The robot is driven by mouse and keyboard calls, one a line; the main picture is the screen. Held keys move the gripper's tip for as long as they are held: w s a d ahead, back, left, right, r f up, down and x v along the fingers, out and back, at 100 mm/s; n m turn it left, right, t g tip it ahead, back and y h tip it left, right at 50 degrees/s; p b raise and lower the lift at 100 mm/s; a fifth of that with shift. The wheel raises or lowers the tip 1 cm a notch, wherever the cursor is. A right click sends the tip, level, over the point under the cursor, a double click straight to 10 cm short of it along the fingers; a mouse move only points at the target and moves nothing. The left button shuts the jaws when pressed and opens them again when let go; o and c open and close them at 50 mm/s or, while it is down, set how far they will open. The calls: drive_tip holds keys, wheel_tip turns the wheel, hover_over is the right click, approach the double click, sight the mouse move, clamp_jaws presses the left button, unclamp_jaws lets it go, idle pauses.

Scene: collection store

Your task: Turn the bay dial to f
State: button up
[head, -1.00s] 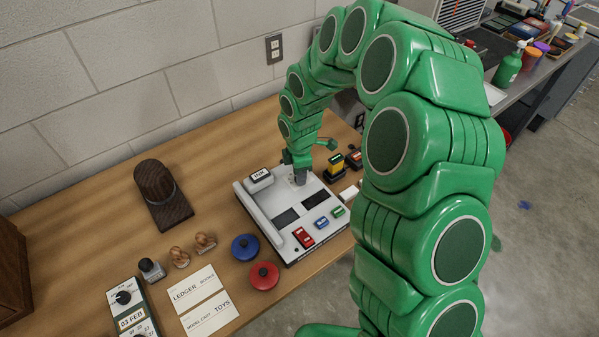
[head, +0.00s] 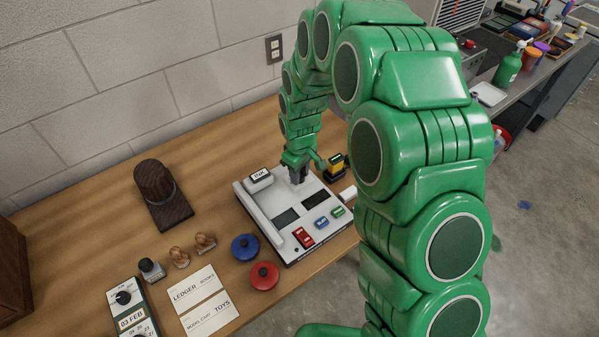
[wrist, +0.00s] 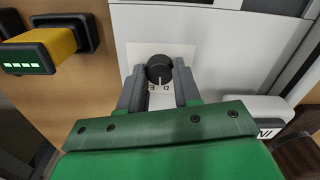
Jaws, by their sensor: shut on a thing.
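The bay dial (wrist: 160,69) is a small round black knob on a pale letter plate (wrist: 187,52), on the white console. My gripper (wrist: 159,88) is shut on the dial, one grey finger on each side. A white pointer line on the knob faces the gripper side in the wrist view, close to the letters D and E. The other letters are hidden or too small to read. In the head view my gripper (head: 298,178) comes down on the back part of the white console (head: 262,207), and its fingers hide the dial.
Red (head: 303,237), blue (head: 321,223) and green (head: 337,211) pieces sit on the console's front. A yellow-and-black block (head: 336,166) stands right of the console. The wall is close behind.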

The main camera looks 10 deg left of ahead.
drive_tip(key=m, duration=0.5)
drive_tip(key=shift+d+m, duration=0.1)
drive_tip(key=shift+m, duration=2.4)
drive_tip(key=o, duration=1)
drive_tip(key=shift+o, duration=0.2)
drive_tip(key=shift+r, duration=0.1)
wheel_tip(320, 180, up, 8)
drive_tip(key=shift+f, duration=0.15)
